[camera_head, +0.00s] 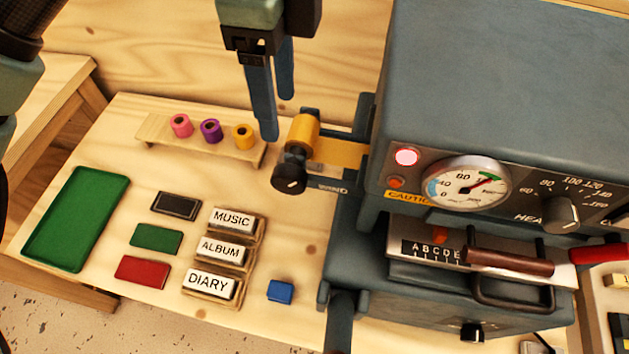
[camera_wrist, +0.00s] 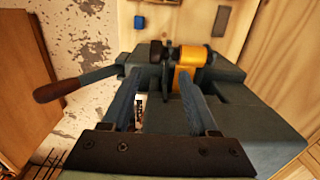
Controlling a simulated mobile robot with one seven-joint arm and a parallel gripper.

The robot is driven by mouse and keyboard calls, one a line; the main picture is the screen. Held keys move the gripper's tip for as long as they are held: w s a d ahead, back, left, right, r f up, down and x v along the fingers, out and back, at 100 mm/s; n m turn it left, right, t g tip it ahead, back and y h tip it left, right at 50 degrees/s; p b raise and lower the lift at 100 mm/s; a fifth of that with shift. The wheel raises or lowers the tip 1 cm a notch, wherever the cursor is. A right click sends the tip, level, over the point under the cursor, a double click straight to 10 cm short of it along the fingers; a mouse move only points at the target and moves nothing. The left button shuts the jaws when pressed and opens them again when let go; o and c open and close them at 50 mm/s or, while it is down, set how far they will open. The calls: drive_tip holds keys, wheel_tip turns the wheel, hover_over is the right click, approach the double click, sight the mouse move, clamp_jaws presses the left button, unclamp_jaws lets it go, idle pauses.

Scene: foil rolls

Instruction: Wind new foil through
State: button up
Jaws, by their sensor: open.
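A gold foil roll (camera_head: 303,132) sits on the holder at the left side of the blue-grey stamping machine (camera_head: 480,80). A gold foil strip (camera_head: 342,153) runs from it into the machine. A black winding knob (camera_head: 289,177) is below the roll. My gripper (camera_head: 277,118) is open and empty, fingers pointing down, just left of and above the roll. In the wrist view my gripper (camera_wrist: 160,74) points toward the machine, with the gold roll (camera_wrist: 193,55) and the black knob (camera_wrist: 156,50) beyond the fingertips. I cannot tell whether a finger touches the roll.
A wooden rack (camera_head: 155,134) holds a pink roll (camera_head: 181,126), a purple roll (camera_head: 211,131) and a yellow roll (camera_head: 244,137). A green tray (camera_head: 75,218), coloured cards and labelled blocks (camera_head: 221,250) lie in front. The heater dial (camera_head: 467,183) and red-lit lamp (camera_head: 406,157) are right.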

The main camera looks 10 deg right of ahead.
sight(286, 169)
drive_tip(key=f, duration=0.8)
drive_tip(key=f+b, duration=0.1)
drive_tip(key=f, duration=0.4)
drive_tip(key=shift+s, duration=0.4)
drive_tip(key=shift+r, duration=0.1)
clamp_jaws()
